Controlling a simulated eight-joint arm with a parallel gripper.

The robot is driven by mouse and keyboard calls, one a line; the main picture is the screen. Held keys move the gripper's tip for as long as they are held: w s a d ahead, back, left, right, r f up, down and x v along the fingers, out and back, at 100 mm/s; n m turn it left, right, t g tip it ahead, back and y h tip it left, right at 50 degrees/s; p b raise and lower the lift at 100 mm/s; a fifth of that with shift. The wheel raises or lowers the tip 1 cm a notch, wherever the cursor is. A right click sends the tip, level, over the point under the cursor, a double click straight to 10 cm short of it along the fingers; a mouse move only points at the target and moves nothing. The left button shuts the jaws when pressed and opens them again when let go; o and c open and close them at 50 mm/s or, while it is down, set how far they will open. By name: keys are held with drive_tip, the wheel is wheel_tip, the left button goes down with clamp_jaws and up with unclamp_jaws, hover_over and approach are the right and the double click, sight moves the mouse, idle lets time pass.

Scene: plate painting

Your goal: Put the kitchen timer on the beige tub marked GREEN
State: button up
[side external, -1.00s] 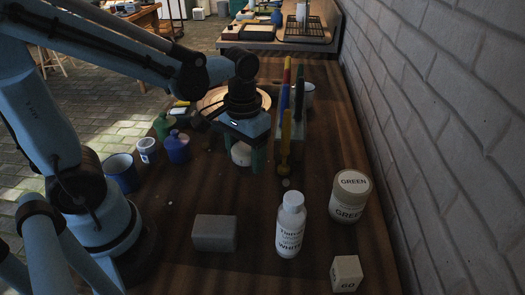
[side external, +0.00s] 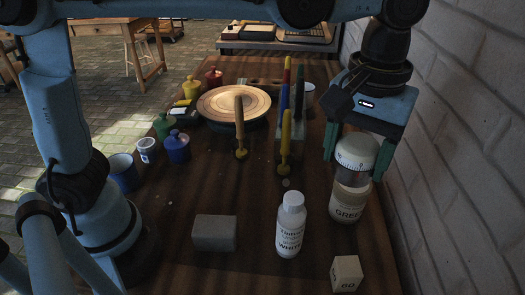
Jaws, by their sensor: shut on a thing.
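The kitchen timer (side external: 357,152) is a white round piece with dark dial marks around its side. My gripper (side external: 353,165) is shut on it, with a green finger on each side, at the right near the wall. The beige tub marked GREEN (side external: 346,208) stands upright on the table just below the timer in the picture. The timer and fingers hide the tub's lid. I cannot tell whether the timer touches the tub.
A white bottle marked WHITE (side external: 290,228) stands left of the tub, and a pale cube (side external: 346,272) lies in front. A grey block (side external: 214,233) is at front left. Upright tools (side external: 285,140) stand left of my gripper. The brick wall (side external: 450,130) is close at right.

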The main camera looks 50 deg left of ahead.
drive_tip(key=d, duration=0.1)
drive_tip(key=d+r, duration=0.1)
drive_tip(key=shift+s+d, duration=0.35)
drive_tip(key=shift+w+f, duration=0.15)
drive_tip(key=shift+w, duration=0.1)
approach(349, 198)
drive_tip(key=w, duration=0.1)
drive_tip(key=w+a, duration=0.1)
drive_tip(key=w, duration=0.1)
drive_tip(key=shift+a+f, duration=0.25)
drive_tip(key=shift+f, duration=2)
drive_tip(key=shift+f, duration=0.1)
drive_tip(key=o, duration=1.2)
drive_tip(key=shift+f, duration=0.1)
drive_tip(key=shift+c, duration=0.2)
